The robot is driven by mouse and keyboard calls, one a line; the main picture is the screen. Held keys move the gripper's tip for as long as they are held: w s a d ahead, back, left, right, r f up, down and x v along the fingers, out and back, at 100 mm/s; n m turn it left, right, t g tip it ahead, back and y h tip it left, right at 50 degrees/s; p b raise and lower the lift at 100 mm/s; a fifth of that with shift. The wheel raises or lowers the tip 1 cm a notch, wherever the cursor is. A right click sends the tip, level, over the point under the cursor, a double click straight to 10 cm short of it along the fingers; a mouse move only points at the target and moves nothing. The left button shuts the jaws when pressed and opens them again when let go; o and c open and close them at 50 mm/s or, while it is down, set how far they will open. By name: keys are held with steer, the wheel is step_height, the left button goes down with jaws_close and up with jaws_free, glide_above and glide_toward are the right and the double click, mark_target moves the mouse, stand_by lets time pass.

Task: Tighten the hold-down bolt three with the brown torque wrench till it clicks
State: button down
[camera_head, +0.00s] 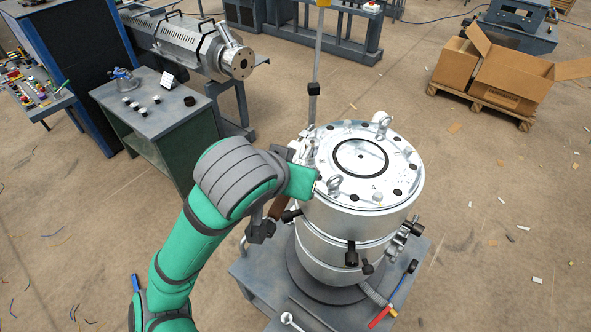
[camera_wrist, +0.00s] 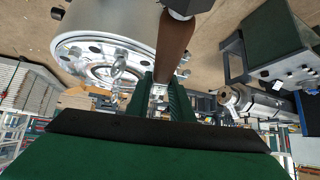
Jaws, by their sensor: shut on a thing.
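The silver cylindrical die head (camera_head: 345,215) stands upright on a grey bench, with bolts and dark holes around its top flange (camera_head: 390,150). I cannot tell which bolt is number three. My gripper (camera_head: 300,182) is at the flange's left edge, partly hidden by my own wrist. A bit of brown handle also shows below my wrist in the head view (camera_head: 278,207). The wrench's working end and its contact with any bolt are hidden.
Two lifting eyes (camera_head: 382,122) (camera_head: 333,184) stand up from the flange. A red-handled tool (camera_head: 379,318) and a wrench (camera_head: 290,320) lie on the bench (camera_head: 250,272). A green cabinet (camera_head: 160,120) stands at left, cardboard boxes (camera_head: 510,75) at back right. Floor at right is mostly clear.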

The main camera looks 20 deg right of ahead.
steer(key=shift+f, duration=1.2)
steer(key=shift+w+a, duration=0.15)
stand_by(0.3)
steer(key=w+a+m+g+h, duration=0.3)
steer(key=w+m+g, duration=0.4)
steer(key=m, duration=0.3)
steer(key=shift+w+a+m+h, duration=0.25)
steer(key=shift+a+m+h, duration=0.05)
steer(key=shift+m, duration=0.1)
stand_by(3.6)
steer(key=shift+s, duration=0.1)
steer(key=shift+r, duration=0.4)
stand_by(0.8)
